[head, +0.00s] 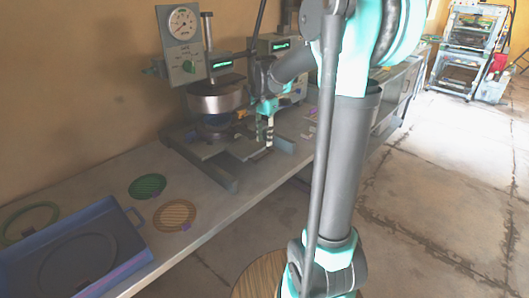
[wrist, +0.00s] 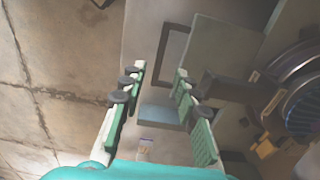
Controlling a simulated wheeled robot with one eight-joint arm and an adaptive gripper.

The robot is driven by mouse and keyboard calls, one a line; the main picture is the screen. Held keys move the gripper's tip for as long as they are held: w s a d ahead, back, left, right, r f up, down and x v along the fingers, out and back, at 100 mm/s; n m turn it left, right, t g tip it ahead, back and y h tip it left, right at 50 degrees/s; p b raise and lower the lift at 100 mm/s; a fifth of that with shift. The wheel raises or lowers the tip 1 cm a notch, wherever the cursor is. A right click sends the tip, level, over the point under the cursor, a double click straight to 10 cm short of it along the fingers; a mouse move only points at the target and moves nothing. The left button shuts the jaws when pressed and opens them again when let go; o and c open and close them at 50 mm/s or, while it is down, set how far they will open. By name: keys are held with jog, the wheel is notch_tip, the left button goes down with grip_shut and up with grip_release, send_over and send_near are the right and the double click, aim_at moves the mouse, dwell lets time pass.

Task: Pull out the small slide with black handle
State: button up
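The press (head: 217,97) stands on the bench, with a round metal pan above its base. In the wrist view a flat grey-green plate (wrist: 218,48), which looks like the small slide, has a dark angular loop handle (wrist: 165,48) on its left side. In the head view a pale flat plate (head: 243,149) lies at the press's front. My gripper (head: 264,147) is just in front of the press, pointing down. In the wrist view its two fingers (wrist: 161,69) are apart with nothing held between them. The handle's near end lies by the right fingertip; contact cannot be told.
A dark bar (wrist: 228,88) juts from the press beside my right finger. A blue tray (head: 138,263), a green disc (head: 147,186) and a tan disc (head: 174,215) lie on the bench (head: 225,198) to the left. Open floor (head: 440,190) lies to the right.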

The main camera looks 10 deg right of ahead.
aim_at(265, 156)
notch_tip(265, 156, down, 7)
jog(key=shift+r, duration=0.15)
jog(key=shift+c, duration=0.5)
grip_shut()
